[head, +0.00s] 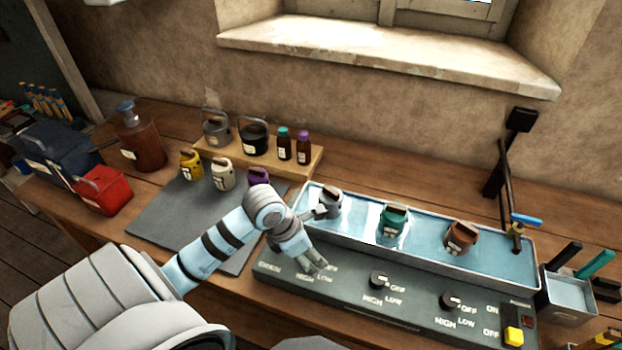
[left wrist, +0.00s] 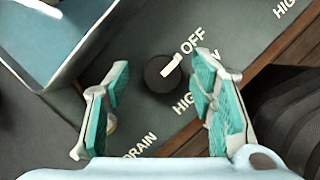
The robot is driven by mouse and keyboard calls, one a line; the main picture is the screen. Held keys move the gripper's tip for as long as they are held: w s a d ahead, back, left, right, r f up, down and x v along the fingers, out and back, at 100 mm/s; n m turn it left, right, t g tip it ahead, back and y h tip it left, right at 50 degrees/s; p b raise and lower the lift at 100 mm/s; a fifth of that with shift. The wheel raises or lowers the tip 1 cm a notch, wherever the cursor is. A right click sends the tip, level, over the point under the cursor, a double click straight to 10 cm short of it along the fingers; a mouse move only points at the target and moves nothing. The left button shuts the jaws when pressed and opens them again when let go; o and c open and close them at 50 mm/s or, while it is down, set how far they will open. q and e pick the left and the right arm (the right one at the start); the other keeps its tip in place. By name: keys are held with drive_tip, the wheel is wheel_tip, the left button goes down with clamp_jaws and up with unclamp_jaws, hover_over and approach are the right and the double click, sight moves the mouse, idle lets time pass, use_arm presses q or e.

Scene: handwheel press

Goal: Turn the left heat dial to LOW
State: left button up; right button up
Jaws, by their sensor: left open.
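The left heat dial (left wrist: 160,74) is a round dark knob with a pale pointer, seen in the left wrist view. Its pointer is turned toward the OFF label. The HIGH label is below it, and the LOW label is partly hidden by a finger. My left gripper (left wrist: 160,92) is open, with its teal-padded fingers on either side of the dial; I cannot tell if they touch it. In the head view my left gripper (head: 318,266) is over the left end of the control panel (head: 345,300) and hides that dial. My right gripper is not in view.
The middle dial (head: 378,279) and right dial (head: 450,300) are to the right on the panel. A water trough (head: 350,238) with several small pots runs just behind. A grey mat (head: 160,215) lies left.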

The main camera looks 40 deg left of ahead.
use_arm(q)
drive_tip(key=shift+w+d+f, duration=0.1)
drive_tip(key=shift+f, duration=0.25)
drive_tip(key=shift+s, duration=0.35)
drive_tip(key=shift+w, duration=0.15)
drive_tip(key=c, duration=1.1)
drive_tip(key=shift+c, duration=0.2)
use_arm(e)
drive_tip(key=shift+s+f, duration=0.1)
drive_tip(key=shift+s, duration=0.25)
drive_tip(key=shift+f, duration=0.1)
use_arm(q)
drive_tip(key=shift+w+f+m+b, duration=0.1)
drive_tip(key=shift+f+m+b, duration=0.1)
drive_tip(key=shift+m+b, duration=0.65)
drive_tip(key=m+h+b, duration=0.1)
drive_tip(key=m+b, duration=0.1)
drive_tip(key=b, duration=0.2)
drive_tip(key=m+g+h+b, duration=0.1)
drive_tip(key=m+b, duration=0.2)
drive_tip(key=shift+w+g+b, duration=0.1)
drive_tip(key=shift+g+b, duration=0.2)
drive_tip(key=shift+b, duration=0.1)
drive_tip(key=shift+r+m+g+b, duration=0.15)
drive_tip(key=shift+m+g+b, duration=0.25)
drive_tip(key=shift+m+b, duration=0.8)
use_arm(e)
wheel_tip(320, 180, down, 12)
